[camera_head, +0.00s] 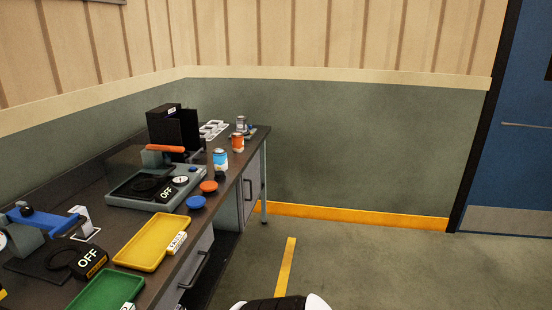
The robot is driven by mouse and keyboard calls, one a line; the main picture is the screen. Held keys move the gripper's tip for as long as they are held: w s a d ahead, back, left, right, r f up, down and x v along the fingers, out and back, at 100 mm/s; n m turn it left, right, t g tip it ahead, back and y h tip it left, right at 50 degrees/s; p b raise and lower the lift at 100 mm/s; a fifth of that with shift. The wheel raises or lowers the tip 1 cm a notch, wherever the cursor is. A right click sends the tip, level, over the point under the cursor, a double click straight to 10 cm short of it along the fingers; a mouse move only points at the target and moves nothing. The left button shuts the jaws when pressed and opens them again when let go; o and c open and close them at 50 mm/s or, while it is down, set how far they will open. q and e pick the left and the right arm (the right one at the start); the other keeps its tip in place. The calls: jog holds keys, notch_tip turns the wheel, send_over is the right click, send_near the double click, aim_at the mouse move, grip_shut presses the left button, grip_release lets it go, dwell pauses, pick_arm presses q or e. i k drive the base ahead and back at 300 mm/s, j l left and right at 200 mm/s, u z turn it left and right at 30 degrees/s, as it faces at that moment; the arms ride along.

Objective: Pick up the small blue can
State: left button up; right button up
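A small blue can (220,159) with a pale top stands upright on the dark workbench (128,222), near its front edge and right of a grey device. An orange can (237,143) stands a little farther back, and a grey can (241,124) stands behind that. Neither of my grippers shows in the head view, so nothing is seen holding the blue can. A black and white rounded shape, cut off at the bottom edge, is too partial to tell as a gripper.
A grey device with an orange handle (165,149), a blue bowl (196,202), an orange bowl (209,186), a yellow tray (129,257) and a green tray (98,293) crowd the bench. Open floor (365,265) lies to the right, before a blue door (516,120).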

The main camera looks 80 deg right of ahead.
aim_at(220, 154)
jog(key=z, duration=2.35)
jog(key=i+l, duration=0.65)
jog(key=l, duration=0.25)
